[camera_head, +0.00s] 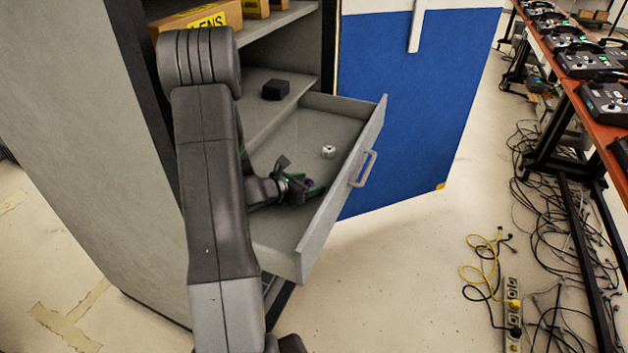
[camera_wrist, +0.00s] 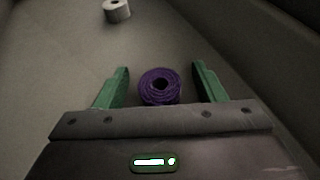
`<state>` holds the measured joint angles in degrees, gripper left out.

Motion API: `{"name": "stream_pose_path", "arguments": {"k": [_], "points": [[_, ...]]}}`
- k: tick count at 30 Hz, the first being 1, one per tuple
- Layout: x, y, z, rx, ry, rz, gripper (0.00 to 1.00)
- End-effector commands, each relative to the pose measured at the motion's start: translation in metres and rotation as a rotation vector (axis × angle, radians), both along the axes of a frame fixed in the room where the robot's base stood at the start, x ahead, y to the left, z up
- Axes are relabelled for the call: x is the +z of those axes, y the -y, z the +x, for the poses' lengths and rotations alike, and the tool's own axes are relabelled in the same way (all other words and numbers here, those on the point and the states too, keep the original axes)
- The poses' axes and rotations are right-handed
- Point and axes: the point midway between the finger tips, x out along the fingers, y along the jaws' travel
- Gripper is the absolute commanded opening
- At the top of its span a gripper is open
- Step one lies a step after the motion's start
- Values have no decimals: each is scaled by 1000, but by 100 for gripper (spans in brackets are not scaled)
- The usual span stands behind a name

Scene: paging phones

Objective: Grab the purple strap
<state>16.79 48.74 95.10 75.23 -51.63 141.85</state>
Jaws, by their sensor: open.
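The purple strap (camera_wrist: 160,87) is a tight roll with a dark hole in its middle. In the wrist view it lies on the drawer floor between the two green fingers of my gripper (camera_wrist: 161,88), with a gap on each side. My gripper is open and holds nothing. In the head view my gripper (camera_head: 306,187) is down inside the open grey drawer (camera_head: 323,120), near its front wall. Only a small bit of purple shows there, mostly hidden by the gripper.
A white roll (camera_head: 328,152) lies farther back in the drawer. A black box (camera_head: 275,89) sits on the shelf above, under yellow boxes (camera_head: 205,17). The drawer's walls stand close around my gripper. A blue cabinet door (camera_head: 415,110) is open at the right. Cables (camera_head: 485,265) lie on the floor.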

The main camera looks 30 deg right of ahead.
Motion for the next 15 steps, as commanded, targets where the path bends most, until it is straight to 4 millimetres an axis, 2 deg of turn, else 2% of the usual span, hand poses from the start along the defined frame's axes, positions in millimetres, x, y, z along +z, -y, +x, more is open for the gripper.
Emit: {"name": "stream_pose_path", "arguments": {"k": [5,8,12,13,15], "points": [[0,0,0,0,0,0,64],[0,0,0,0,0,0,48],[0,0,0,0,0,0,20],[0,0,0,0,0,0,16],[0,0,0,0,0,0,16]]}}
